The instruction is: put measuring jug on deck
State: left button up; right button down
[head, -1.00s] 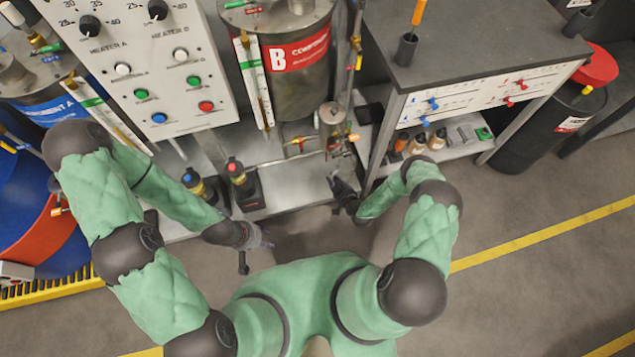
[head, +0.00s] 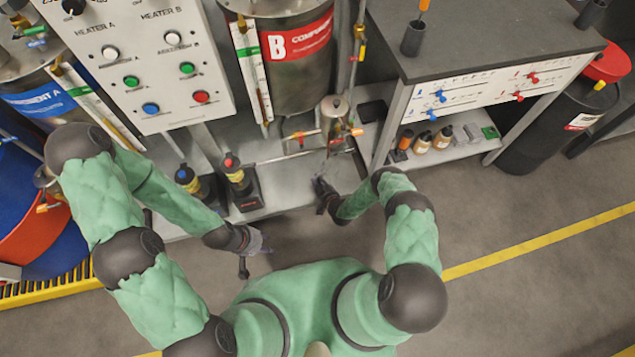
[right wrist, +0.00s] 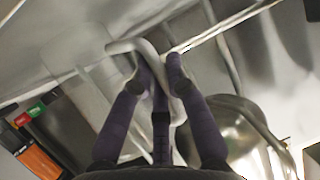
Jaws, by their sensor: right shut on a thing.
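The measuring jug looks clear and colourless; in the right wrist view its see-through body (right wrist: 85,55) is in front of the fingers. My right gripper (right wrist: 160,68) is shut on its handle. In the head view my right gripper (head: 322,188) is over the front part of the pale metal deck (head: 285,197); the jug is hard to make out there. I cannot tell whether the jug touches the deck. My left gripper (head: 250,243) hangs in front of the deck, away from the jug; its fingers are too small to read.
Two pumps (head: 240,185) stand on the deck left of my right gripper. A metal vessel (head: 335,115) with valves is behind it. A workbench (head: 460,45) with bottles (head: 422,142) on its lower shelf stands right. Deck between the pumps and my right gripper is clear.

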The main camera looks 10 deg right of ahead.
jog(key=shift+r, duration=0.15)
jog(key=shift+f, duration=0.2)
jog(key=c, duration=1.2)
grip_release()
jog(key=shift+c, duration=0.2)
jog(key=shift+r, duration=0.15)
jog(key=shift+s+d+r, duration=0.15)
jog(key=shift+s+r, duration=0.05)
jog(key=shift+s, duration=0.05)
jog(key=p+v, duration=0.5)
jog(key=v, duration=0.6)
jog(key=s+a+r+m+g, duration=0.2)
jog(key=s+r+g, duration=0.4)
jog(key=s+r, duration=0.3)
jog(key=s+a+r+m+g+y, duration=0.1)
jog(key=s+a+r+m+g, duration=0.2)
jog(key=s+r, duration=0.6)
notch_tip(320, 180, up, 6)
jog(key=a+g, duration=0.2)
jog(key=g, duration=0.1)
jog(key=shift+f+g, duration=0.2)
jog(key=shift+g, duration=0.1)
